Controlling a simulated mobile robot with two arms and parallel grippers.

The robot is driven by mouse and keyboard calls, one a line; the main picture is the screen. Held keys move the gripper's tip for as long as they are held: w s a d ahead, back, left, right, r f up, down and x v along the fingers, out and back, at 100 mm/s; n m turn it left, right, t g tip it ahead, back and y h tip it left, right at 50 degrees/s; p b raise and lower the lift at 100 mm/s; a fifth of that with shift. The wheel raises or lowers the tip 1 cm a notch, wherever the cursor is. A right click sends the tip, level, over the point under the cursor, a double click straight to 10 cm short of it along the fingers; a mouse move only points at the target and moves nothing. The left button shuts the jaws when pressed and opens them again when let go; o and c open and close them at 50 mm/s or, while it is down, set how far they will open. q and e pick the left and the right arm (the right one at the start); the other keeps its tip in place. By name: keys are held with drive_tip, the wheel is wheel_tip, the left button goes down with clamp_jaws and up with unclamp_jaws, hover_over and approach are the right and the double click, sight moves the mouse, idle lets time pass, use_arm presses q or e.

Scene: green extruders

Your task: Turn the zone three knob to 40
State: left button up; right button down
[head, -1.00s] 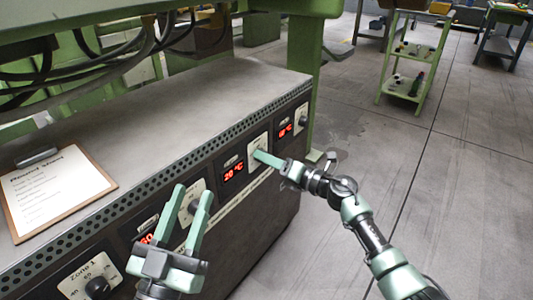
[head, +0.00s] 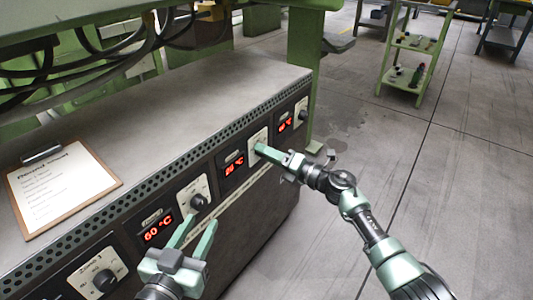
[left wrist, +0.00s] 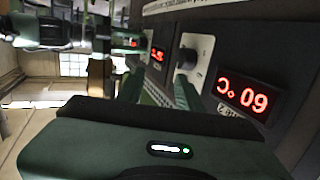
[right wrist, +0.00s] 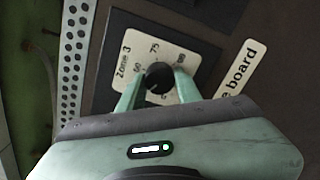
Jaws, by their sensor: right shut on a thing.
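The zone 3 knob is a dark round knob (right wrist: 158,77) on a cream plate marked Zone 3 (right wrist: 128,55) in the right wrist view. My right gripper (right wrist: 155,88) is shut on this knob, one finger on each side; the gripper hides part of the dial. In the head view my right gripper (head: 259,148) covers the knob in front of its plate (head: 257,136). A red display (head: 235,165) stands left of that plate, its digits blurred. My left gripper (head: 196,229) is open and empty, below the neighbouring knob (head: 199,202).
The left wrist view shows the neighbouring knob (left wrist: 187,58) close to my left fingers and a display reading 60 °C (left wrist: 242,98). Another knob (head: 104,281) is at lower left. A clipboard (head: 62,187) lies on the bench top. Open floor is to the right.

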drive_tip(key=c, duration=1)
unclamp_jaws()
drive_tip(key=shift+o, duration=0.2)
drive_tip(key=shift+d, duration=0.1)
use_arm(q)
drive_tip(key=s+a+f+g+y+p, duration=0.1)
drive_tip(key=s+f+g, duration=0.3)
drive_tip(key=f, duration=0.4)
drive_tip(key=shift+a+f+g+y+p, duration=0.2)
drive_tip(key=shift+a+g+y+p, duration=0.1)
drive_tip(key=shift+a+g+p, duration=0.3)
use_arm(e)
drive_tip(key=v, duration=0.7)
drive_tip(key=shift+s+d, duration=0.25)
